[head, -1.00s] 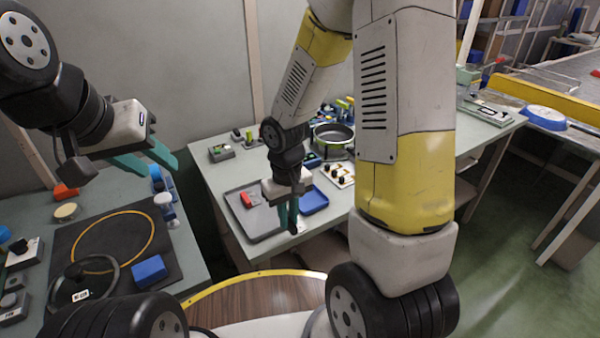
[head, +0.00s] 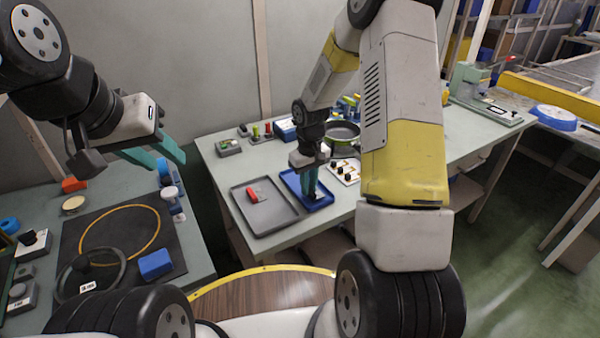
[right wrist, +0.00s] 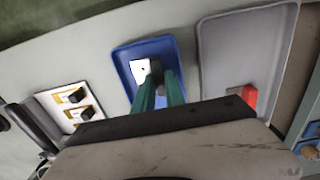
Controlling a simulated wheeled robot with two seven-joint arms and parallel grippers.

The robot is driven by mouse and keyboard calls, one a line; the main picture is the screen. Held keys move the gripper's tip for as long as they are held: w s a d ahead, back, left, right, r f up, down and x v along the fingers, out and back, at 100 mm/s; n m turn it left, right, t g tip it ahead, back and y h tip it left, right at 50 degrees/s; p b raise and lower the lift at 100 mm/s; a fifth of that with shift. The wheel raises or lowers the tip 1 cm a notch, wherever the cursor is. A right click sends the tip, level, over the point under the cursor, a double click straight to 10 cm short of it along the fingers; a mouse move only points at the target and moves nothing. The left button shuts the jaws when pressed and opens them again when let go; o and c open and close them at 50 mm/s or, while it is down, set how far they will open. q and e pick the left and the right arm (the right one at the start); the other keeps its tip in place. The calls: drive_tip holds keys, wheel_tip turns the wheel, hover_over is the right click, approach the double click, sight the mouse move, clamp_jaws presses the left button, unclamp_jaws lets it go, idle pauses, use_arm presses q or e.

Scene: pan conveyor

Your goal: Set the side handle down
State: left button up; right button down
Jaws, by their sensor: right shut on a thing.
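My right gripper (head: 309,192) points down over the blue tray (head: 327,196) on the table ahead. In the right wrist view its teal fingers (right wrist: 158,88) are shut on the side handle (right wrist: 157,68), a small dark piece largely hidden between them. A white patch (right wrist: 140,70) shows beside the handle, inside the blue tray (right wrist: 122,57). The handle is low at the tray; I cannot tell whether it touches the floor of it. My left gripper (head: 168,162) is open and empty above the left table.
A grey tray (head: 246,213) with a red-ended piece (head: 257,195) lies left of the blue tray. A white plate with dark pieces (head: 346,166) is to the right, with a pan (head: 343,134) behind. A glass lid (head: 88,275) and blue block (head: 155,264) lie on the left table.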

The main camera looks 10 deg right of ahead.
drive_tip(key=shift+f, duration=0.5)
drive_tip(key=shift+f, duration=0.15)
drive_tip(key=c, duration=1.7)
unclamp_jaws()
drive_tip(key=s+r+t, duration=0.1)
drive_tip(key=s+r, duration=0.2)
drive_tip(key=r, duration=1.6)
drive_tip(key=s+r+m+t, duration=0.1)
drive_tip(key=s+r, duration=0.3)
drive_tip(key=s, duration=0.2)
drive_tip(key=s+r+m+t+y, duration=0.1)
drive_tip(key=s+r+t, duration=0.1)
drive_tip(key=s+r, duration=0.2)
drive_tip(key=s+a+r+m+t+y, duration=0.1)
drive_tip(key=s+r, duration=0.3)
drive_tip(key=s, duration=0.5)
drive_tip(key=shift+s+a+r+t, duration=0.1)
drive_tip(key=shift+s+t, duration=0.25)
drive_tip(key=shift+t, duration=0.25)
